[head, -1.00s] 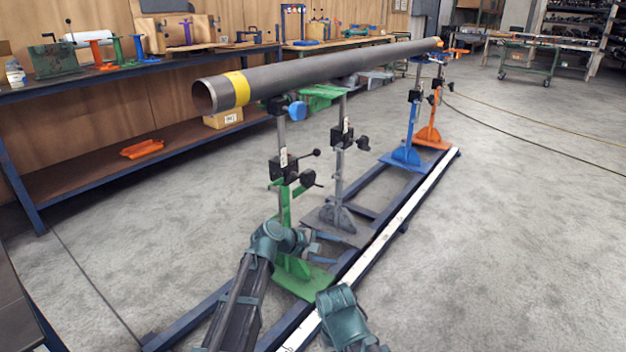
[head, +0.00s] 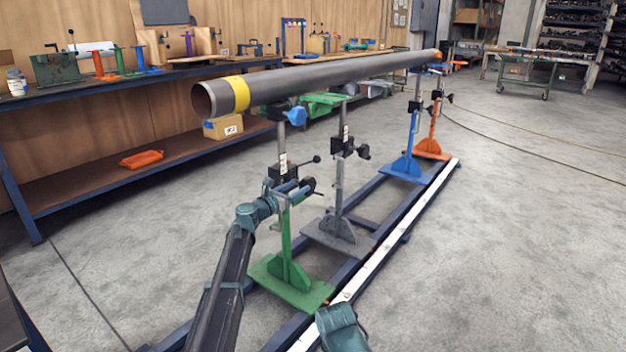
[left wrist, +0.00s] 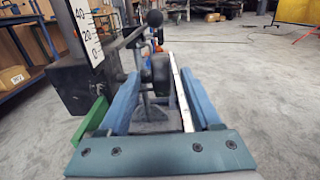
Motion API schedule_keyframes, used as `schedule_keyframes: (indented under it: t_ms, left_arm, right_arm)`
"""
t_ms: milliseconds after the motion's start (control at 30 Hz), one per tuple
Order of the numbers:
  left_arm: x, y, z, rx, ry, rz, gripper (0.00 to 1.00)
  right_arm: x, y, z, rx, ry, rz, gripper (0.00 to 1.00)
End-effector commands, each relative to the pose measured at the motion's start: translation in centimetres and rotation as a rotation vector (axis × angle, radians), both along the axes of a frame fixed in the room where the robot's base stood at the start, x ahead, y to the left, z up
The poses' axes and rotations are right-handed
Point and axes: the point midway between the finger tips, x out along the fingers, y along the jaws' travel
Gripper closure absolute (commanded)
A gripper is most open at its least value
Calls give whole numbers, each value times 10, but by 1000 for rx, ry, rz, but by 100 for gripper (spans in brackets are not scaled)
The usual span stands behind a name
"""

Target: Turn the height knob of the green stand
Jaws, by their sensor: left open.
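The green stand (head: 286,238) holds up the near end of the grey pipe (head: 320,78). Its height knob (head: 309,184) is dark, low on the right of the black clamp block, under a ball-ended lever (head: 304,161). My left gripper (head: 298,189) is at knob height, partly covering the knob and post. In the left wrist view, the two blue fingers are apart, with the dark knob (left wrist: 160,68) between them, towards the tips; I cannot tell whether either finger touches it. The clamp block (left wrist: 85,85) and scale are left of the fingers. My right gripper's fingers are out of view.
A grey stand (head: 338,205) stands just behind, with blue (head: 410,150) and orange (head: 434,130) stands farther along the rail (head: 385,235). A workbench (head: 110,85) runs along the left wall. The floor right of the rail is clear.

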Motion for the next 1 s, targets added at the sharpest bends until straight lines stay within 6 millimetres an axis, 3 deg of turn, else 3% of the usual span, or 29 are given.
schedule_keyframes:
  t_ms: [100,400,933,1000]
  left_arm:
    - [26,-17,0,1,-1,-2,35]
    - [64,-45,0,1,0,-1,35]
    - [75,-55,0,2,0,-1,35]
    - [75,-55,0,2,0,-1,44]
  right_arm:
    - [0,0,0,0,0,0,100]
    - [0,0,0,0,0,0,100]
    - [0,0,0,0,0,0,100]
    - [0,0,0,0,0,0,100]
